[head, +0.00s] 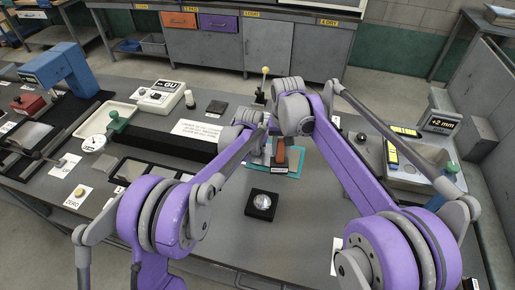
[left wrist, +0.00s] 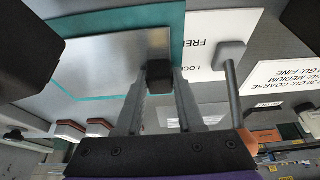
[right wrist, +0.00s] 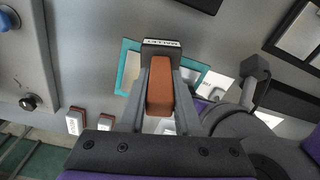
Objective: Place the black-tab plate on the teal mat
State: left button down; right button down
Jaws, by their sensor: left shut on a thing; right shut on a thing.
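The teal mat (head: 291,174) lies on the grey bench, partly hidden by my arms; it also shows in the left wrist view (left wrist: 168,22). My left gripper (left wrist: 159,88) is shut on the black tab (left wrist: 158,78) of a silver plate (left wrist: 105,58). The plate overlaps the mat; I cannot tell whether it rests on it. In the head view the mallet handle (head: 280,151) shows below my right wrist.
A black block with a silver dome (head: 261,204) stands in front of the mat. A white printed card (head: 197,131) lies left of it. The front middle of the bench is mostly clear.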

pick_arm(q)
jog(key=shift+f, duration=0.2)
jog(key=c, duration=0.5)
grip_release()
jog(key=shift+r, duration=0.1)
jog(key=d+v, duration=0.1)
jog(key=v, duration=1.1)
jog(key=s+a+r, duration=0.2)
jog(key=s+a, duration=0.4)
jog(key=s, duration=0.2)
jog(key=s+a+f, duration=0.2)
jog(key=s, duration=0.6)
jog(key=s+a+f+n, duration=0.1)
jog(key=s+a+f, duration=0.1)
jog(key=s, duration=0.6)
jog(key=s+a+f+n+t, duration=0.1)
jog(key=s+a+f, duration=0.1)
jog(key=s, duration=0.6)
jog(key=shift+s+a+f+y, duration=0.2)
jog(key=shift+a+f+y, duration=0.2)
jog(key=shift+a, duration=0.2)
